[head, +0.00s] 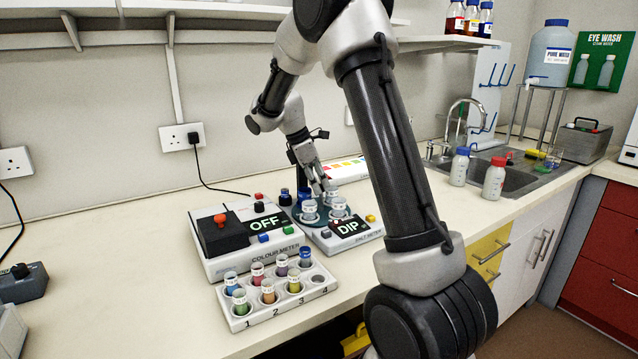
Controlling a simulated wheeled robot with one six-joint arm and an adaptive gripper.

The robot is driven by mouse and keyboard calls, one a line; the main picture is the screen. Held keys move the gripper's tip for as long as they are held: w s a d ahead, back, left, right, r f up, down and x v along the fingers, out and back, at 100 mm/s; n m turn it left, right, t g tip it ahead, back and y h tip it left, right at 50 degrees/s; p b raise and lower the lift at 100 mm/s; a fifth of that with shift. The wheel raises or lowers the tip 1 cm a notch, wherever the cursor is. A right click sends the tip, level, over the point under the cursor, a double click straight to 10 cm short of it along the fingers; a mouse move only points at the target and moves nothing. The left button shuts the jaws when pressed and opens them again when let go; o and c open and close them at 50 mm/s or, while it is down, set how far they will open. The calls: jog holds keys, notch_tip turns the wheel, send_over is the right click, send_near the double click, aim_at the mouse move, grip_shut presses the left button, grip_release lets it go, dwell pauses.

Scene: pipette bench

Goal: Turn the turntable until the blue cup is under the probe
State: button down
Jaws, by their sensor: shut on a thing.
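The turntable (299,211) is a dark disc on the salt meter (325,240), whose display reads DIP. White-rimmed cups stand on it, one at the front left (310,211) and one at the front right (338,207). A blue object (304,195) shows at its back left; I cannot tell whether it is the blue cup. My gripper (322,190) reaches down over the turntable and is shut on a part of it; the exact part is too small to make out. A dark upright post stands behind the disc; the probe tip is not clear.
The colour meter (254,241), reading OFF, stands left of the salt meter. A white rack (274,311) with several coloured vials lies in front. Two bottles (459,168) (494,178) stand by the sink at right.

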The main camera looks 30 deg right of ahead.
jog(key=shift+m, duration=0.3)
dwell(0.4)
jog(key=c, duration=1.2)
grip_release()
